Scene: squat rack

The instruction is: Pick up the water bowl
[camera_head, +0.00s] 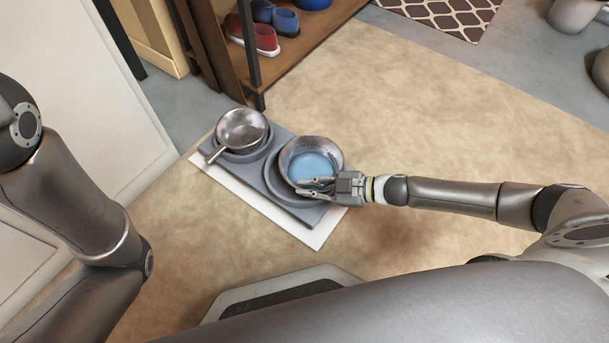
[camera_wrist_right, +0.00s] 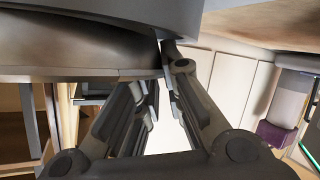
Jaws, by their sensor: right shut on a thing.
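The water bowl (camera_head: 300,150) is a round metal bowl with blue water in it. It is at the right-hand round recess of a grey feeding stand (camera_head: 283,201). I cannot tell whether it is clear of the recess. My right gripper (camera_head: 309,187) comes in from the right and is shut on the bowl's near-right rim. In the right wrist view the fingers (camera_wrist_right: 152,90) reach up to a grey curved surface, and the grip itself is partly hidden. My left arm shows at the left, but its gripper is out of view.
A second metal bowl with a ladle or scoop-like handle (camera_head: 242,128) is in the stand's left recess. The stand lies on a white mat (camera_head: 322,232) on a tan carpet (camera_head: 430,120). A wooden shoe shelf (camera_head: 305,42) is behind it. Open carpet lies to the right.

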